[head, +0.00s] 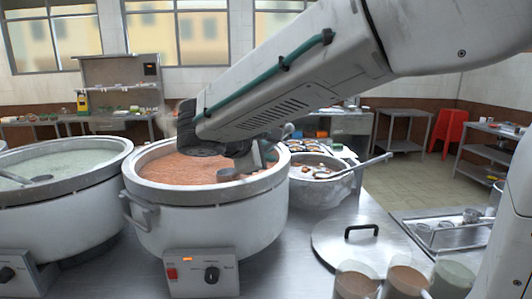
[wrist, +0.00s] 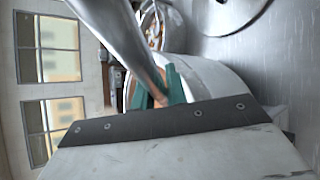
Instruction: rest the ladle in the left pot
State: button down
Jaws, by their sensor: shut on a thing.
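The left pot (head: 70,222) is a large white cooker with a metal rim and pale green congee at the left edge of the head view. The other large pot (head: 205,215), to its right, holds orange-brown congee. My gripper (head: 258,160) is low over this second pot, at its right side. Its teal fingers (wrist: 158,88) are shut on the metal handle of the ladle (wrist: 130,45). A metal ladle bowl (head: 229,174) shows beside the fingers, at the congee surface. My arm hides part of the pot and most of the handle.
Another ladle (head: 38,179) lies in the pale green congee. A smaller pot (head: 322,192) with a long handle (head: 362,167) across it stands right of the second pot. A lid (head: 360,243) and several filled cups (head: 405,280) are on the steel counter, front right.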

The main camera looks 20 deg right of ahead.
jog(key=shift+f, duration=0.3)
jog(key=c, duration=1.3)
grip_release()
jog(key=shift+c, duration=0.2)
jog(key=v, duration=0.7)
jog(key=shift+s+a+r, duration=0.15)
jog(key=shift+s+a, duration=0.05)
jog(key=shift+a, duration=0.15)
